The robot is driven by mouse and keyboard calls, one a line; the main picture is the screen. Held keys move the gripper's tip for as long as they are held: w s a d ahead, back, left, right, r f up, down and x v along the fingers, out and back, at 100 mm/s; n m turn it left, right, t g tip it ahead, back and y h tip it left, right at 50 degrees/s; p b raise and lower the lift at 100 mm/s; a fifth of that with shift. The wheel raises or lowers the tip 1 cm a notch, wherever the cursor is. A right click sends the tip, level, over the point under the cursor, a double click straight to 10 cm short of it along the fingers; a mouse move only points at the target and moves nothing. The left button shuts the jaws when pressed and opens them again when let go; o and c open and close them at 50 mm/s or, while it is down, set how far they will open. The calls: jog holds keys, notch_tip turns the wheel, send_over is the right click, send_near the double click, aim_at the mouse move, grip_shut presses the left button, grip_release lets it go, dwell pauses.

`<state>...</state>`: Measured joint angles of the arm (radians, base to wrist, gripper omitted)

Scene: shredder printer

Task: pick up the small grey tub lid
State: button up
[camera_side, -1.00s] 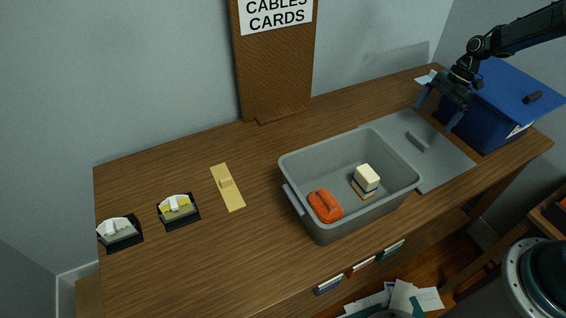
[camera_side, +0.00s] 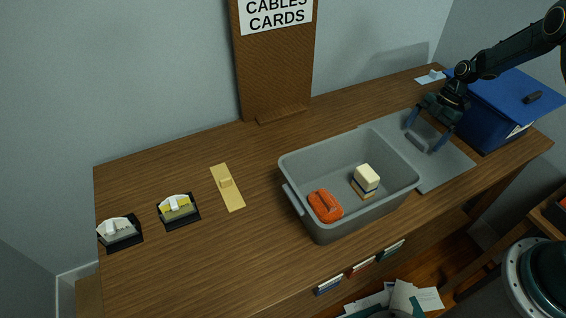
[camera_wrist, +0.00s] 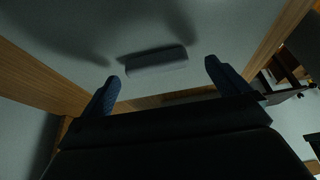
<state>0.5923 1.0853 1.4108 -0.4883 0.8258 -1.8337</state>
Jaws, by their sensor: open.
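The grey lid (camera_side: 452,168) lies flat on the table, right of the grey tub (camera_side: 300,203). A raised bar handle (camera_side: 417,142) stands on its top. My gripper (camera_side: 424,140) is open and low over the lid, with its blue fingers on either side of the handle in the side view. In the wrist view the handle (camera_wrist: 156,62) lies ahead of the two fingertips (camera_wrist: 161,74), in the gap between them, on the pale lid surface (camera_wrist: 200,30). I cannot tell whether the fingers touch the lid.
The tub holds an orange object (camera_side: 325,206) and a cream block (camera_side: 366,180). A blue box (camera_side: 484,122) with a blue lid stands close on the right of my gripper. A tan plate (camera_side: 232,196) and two small dark holders lie at left.

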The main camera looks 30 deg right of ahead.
aim_at(420, 138)
jog(key=shift+x, duration=1)
jog(key=shift+w+d, duration=0.1)
jog(key=shift+w, duration=0.1)
jog(key=c, duration=1)
jog(key=shift+r, duration=0.15)
notch_tip(420, 138, up, 20)
jog(key=shift+f, duration=0.15)
